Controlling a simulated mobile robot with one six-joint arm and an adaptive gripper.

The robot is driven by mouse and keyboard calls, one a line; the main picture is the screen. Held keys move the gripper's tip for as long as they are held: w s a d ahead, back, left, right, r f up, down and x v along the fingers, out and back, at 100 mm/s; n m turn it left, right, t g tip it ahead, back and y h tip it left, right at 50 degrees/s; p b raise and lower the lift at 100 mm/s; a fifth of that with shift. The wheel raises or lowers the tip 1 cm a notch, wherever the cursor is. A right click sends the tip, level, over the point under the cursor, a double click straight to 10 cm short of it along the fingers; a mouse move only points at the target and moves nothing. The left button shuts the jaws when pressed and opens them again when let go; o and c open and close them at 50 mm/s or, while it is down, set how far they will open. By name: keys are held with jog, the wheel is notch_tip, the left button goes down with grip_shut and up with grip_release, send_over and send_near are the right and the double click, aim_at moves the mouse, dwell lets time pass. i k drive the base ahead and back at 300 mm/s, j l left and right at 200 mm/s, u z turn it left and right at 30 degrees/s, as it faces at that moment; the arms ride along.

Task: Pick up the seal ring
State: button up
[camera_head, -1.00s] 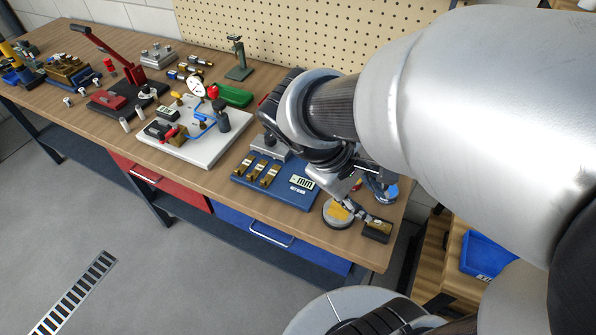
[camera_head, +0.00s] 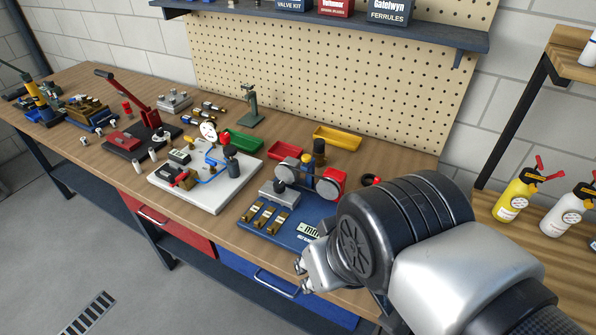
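I cannot pick out the seal ring with certainty. A small red and dark round item (camera_head: 371,180) lies on the bench, right of the blue fixture, too small to tell if it is a ring. My gripper (camera_head: 302,275) is at the front edge of the bench, in front of the blue fixture (camera_head: 285,228). Only part of its fingers shows past my wrist. I cannot tell whether they are apart or hold anything. My wrist and arm hide the right front part of the bench.
A white plate (camera_head: 205,195) with a gauge and blue tubing lies mid-bench. Green (camera_head: 242,141), yellow (camera_head: 337,138) and red (camera_head: 286,151) trays stand behind. Spray bottles (camera_head: 515,195) stand at the right.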

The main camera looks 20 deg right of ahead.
aim_at(367, 176)
jog(key=z, duration=1.05)
jog(key=i+j+z, duration=0.4)
jog(key=j, duration=0.25)
jog(key=j+z, duration=0.2)
jog(key=j, duration=0.15)
